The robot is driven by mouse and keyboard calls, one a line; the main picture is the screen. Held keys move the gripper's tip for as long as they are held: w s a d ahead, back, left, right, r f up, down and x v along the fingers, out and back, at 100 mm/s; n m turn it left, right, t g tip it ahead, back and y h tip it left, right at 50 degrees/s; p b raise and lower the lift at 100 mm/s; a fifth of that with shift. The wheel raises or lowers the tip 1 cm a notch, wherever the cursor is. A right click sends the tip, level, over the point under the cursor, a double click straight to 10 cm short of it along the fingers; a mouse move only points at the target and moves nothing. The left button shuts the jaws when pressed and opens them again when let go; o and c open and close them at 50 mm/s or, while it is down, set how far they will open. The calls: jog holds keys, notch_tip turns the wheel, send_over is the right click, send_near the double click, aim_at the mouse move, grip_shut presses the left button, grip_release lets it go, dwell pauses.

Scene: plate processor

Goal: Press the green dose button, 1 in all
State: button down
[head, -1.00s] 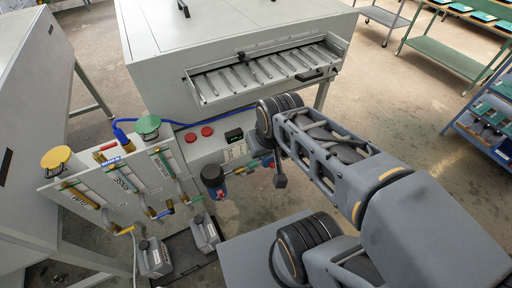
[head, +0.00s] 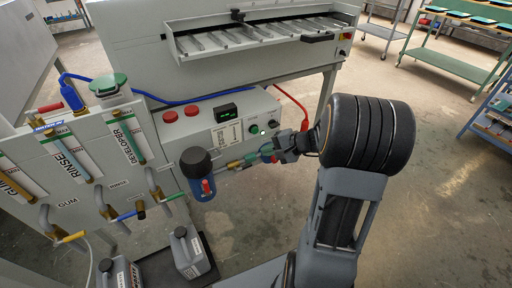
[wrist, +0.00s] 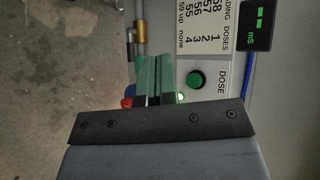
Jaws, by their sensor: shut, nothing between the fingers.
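The green dose button (head: 254,129) is on the grey control box, right of a printed dose table. In the wrist view the round green button (wrist: 195,80) is in a dark ring beside the word DOSE. My gripper (head: 274,151) is in front of the box, below and right of the button in the head view. In the wrist view my gripper's two teal fingers (wrist: 154,72) are together and empty, left of the button. I see no contact with the button.
The dose table (wrist: 208,28) and a green-lit mS display (wrist: 260,22) adjoin the button. Two red buttons (head: 192,111) are farther left. Open floor lies right.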

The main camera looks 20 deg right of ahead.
aim_at(255, 130)
jog(key=shift+m+t, duration=0.7)
jog(key=d+f, duration=0.1)
jog(key=w+d+f+b, duration=0.1)
jog(key=f, duration=0.1)
jog(key=shift+w+d, duration=0.15)
jog(key=shift+d, duration=0.15)
jog(key=w+a, duration=0.1)
jog(key=w, duration=0.7)
jog(key=shift+w, duration=0.35)
jog(key=shift+w, duration=0.2)
dwell(1.3)
jog(key=shift+w, duration=0.2)
